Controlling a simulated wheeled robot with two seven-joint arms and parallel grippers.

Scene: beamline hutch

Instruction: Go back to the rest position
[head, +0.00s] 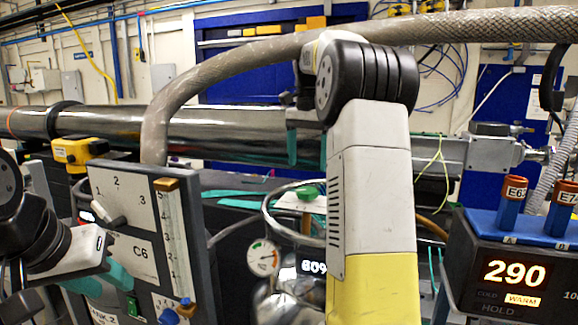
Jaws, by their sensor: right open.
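My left gripper (112,276) is at the lower left, in front of the lower part of the grey C6 panel. Its pale body and teal fingers show, but the gap between the fingers is not clear. My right arm rises through the middle of the view, with a white and yellow link and a black joint at the top. My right gripper (306,155) is partly hidden behind that link. Its teal finger part points down in front of the steel pipe, and it is open. I see nothing held in it.
The C6 panel (137,215) has a switch and a scale. A round gauge (263,257) and shiny metal vessel (285,300) stand beside my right arm. A heater block (515,275) reading 290, WARM, holds brown-capped tubes (513,200). A braided hose (240,60) arches overhead.

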